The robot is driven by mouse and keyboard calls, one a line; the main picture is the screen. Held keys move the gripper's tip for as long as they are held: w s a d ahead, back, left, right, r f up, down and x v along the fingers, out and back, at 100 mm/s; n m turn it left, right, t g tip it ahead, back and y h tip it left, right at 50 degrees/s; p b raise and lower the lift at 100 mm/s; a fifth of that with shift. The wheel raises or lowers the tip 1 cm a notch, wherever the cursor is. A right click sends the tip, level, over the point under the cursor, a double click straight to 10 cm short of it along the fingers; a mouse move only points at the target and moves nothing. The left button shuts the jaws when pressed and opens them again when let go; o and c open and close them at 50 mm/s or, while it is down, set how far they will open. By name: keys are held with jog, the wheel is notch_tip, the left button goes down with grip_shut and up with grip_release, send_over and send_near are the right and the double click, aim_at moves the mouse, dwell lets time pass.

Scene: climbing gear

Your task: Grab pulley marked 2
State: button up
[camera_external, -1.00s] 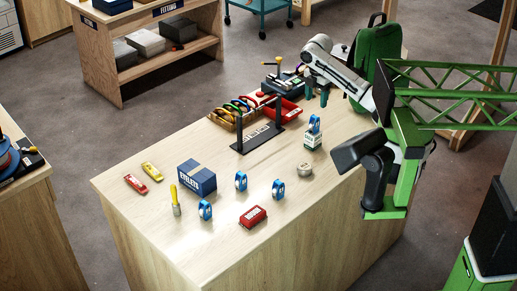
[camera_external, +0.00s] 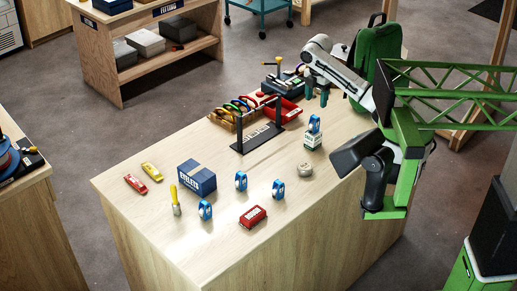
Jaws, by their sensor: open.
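Several small blue pulleys are on the wooden table. One pulley (camera_external: 205,210) stands at the front left, another pulley (camera_external: 241,181) stands behind it to the right, and a third pulley (camera_external: 278,189) stands further right. One more pulley (camera_external: 314,124) sits on top of a small white and green box (camera_external: 312,141). Their markings are too small to read, so I cannot tell which is marked 2. My gripper (camera_external: 316,96) is open, with teal fingers pointing down. In the picture it appears just above the pulley on the box, apart from it, with nothing visible between the fingers.
A black rack (camera_external: 262,136) stands mid-table, with a wooden tray of coloured gear (camera_external: 222,118) and a red bin (camera_external: 291,113) behind it.

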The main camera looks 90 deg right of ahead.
aim_at(205, 210)
dwell(0.4)
